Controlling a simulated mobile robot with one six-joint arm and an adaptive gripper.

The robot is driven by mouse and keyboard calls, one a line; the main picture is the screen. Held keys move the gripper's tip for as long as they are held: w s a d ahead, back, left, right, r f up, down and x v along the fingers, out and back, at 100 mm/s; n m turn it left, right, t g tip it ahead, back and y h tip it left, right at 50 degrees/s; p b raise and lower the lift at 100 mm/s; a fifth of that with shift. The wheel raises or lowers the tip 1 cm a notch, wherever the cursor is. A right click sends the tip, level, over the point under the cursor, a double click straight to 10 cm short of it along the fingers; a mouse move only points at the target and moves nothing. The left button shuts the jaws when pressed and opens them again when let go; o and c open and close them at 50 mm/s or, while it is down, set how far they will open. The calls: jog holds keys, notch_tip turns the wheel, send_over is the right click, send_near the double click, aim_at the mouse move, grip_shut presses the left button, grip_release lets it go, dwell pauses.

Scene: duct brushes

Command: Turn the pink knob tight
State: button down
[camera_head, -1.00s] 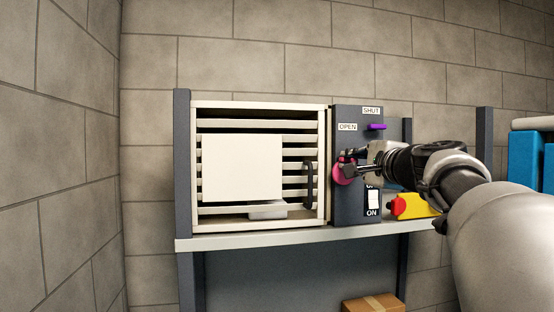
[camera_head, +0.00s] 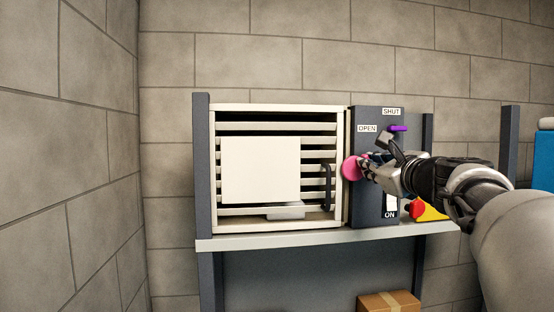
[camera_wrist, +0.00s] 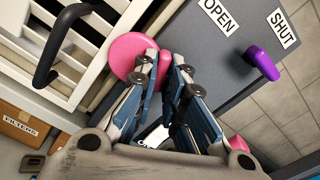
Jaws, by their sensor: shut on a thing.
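The pink knob (camera_head: 352,168) is a round disc on the front of the dark grey panel (camera_head: 366,209), at its left edge beside the louvred cabinet. My gripper (camera_head: 368,166) reaches it from the right. In the wrist view, the pink knob (camera_wrist: 130,54) shows to the left of and behind the fingertips. A pink part of it shows between the tips of my gripper (camera_wrist: 166,66), which is shut on it. The fingers hide some of the knob, and I cannot tell how tight it is.
A purple lever (camera_head: 398,128) points near the SHUT label. A white switch (camera_head: 391,204) marked ON is partly hidden by my arm. A yellow box with a red button (camera_head: 417,208) stands right of the panel. The cabinet (camera_head: 278,109) has a black handle (camera_head: 327,187).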

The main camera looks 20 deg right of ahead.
jog(key=m+p, duration=0.1)
jog(key=m, duration=0.1)
jog(key=m+p, duration=0.1)
jog(key=m, duration=0.2)
jog(key=shift+a+r, duration=0.15)
jog(key=shift+r, duration=0.05)
jog(key=shift+m, duration=0.4)
jog(key=c, duration=1.7)
grip_release()
jog(key=shift+f, duration=0.2)
jog(key=shift+o, duration=0.2)
jog(key=shift+w, duration=0.1)
notch_tip(320, 180, up, 10)
jog(key=shift+r, duration=0.1)
